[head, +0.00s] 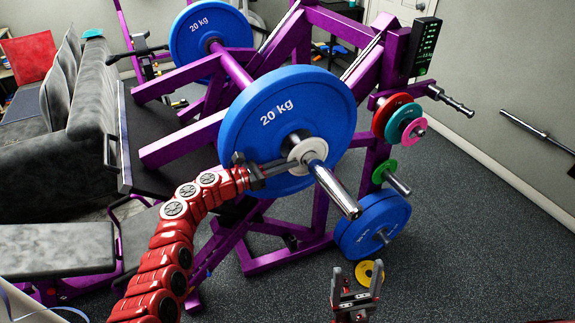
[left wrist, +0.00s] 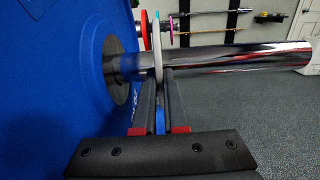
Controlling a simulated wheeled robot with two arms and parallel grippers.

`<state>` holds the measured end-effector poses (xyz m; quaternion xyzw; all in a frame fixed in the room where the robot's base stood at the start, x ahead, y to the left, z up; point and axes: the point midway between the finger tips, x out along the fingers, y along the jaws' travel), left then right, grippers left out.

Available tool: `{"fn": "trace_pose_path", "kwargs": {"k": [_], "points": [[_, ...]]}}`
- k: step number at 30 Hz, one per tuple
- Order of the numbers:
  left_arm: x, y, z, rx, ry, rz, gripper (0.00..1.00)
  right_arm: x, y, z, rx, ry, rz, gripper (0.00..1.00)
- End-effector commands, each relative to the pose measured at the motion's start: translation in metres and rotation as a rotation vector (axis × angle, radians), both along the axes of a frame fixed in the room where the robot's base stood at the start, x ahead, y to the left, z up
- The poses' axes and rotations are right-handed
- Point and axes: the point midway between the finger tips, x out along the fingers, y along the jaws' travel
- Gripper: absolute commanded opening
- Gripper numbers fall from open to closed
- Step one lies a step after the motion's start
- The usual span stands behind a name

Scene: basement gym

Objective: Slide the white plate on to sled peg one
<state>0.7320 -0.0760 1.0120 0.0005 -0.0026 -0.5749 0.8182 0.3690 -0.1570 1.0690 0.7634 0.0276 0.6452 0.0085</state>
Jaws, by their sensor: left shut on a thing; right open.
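The small white plate (head: 313,149) is around the chrome peg (head: 337,190), in front of the large blue 20 kg plate (head: 312,105). In the left wrist view the white plate (left wrist: 158,45) shows edge-on, upright, with the peg (left wrist: 240,58) running out to the right of it. A short gap separates it from the blue plate's dark hub (left wrist: 121,72). My left gripper (head: 286,164) is shut on the white plate's near edge; its fingers (left wrist: 160,85) come from below. My right gripper (head: 356,283) is open and empty, low in the head view.
A second blue 20 kg plate (head: 211,45) is on the far side of the purple sled frame (head: 185,140). Small coloured plates (head: 397,115) and more blue plates (head: 372,225) hang at the right. A yellow plate (head: 369,273) is near the floor. Floor at the right is clear.

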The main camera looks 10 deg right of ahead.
Motion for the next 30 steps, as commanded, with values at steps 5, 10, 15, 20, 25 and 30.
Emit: {"fn": "trace_pose_path", "kwargs": {"k": [5,10,15,20,25,30], "points": [[0.000,0.000,0.002,-0.003,-0.001,0.000,0.00,0.000,0.000,0.000,0.000,0.000,0.000,0.76],[0.000,0.000,0.001,-0.002,-0.001,0.000,0.37,0.000,0.000,0.000,0.000,0.000,0.000,0.76],[0.000,0.000,0.000,-0.001,0.000,0.000,0.45,0.000,0.000,0.000,0.000,0.000,0.000,0.76],[0.000,0.001,-0.001,0.001,0.000,0.000,0.45,0.000,0.000,0.000,0.000,0.000,0.000,0.76],[-0.005,0.015,0.000,-0.004,0.001,0.001,0.45,0.000,0.000,0.002,0.000,0.000,0.000,0.76],[-0.017,0.051,-0.001,-0.004,0.001,0.007,0.45,0.000,0.000,0.002,0.000,0.000,0.000,0.76]]}}
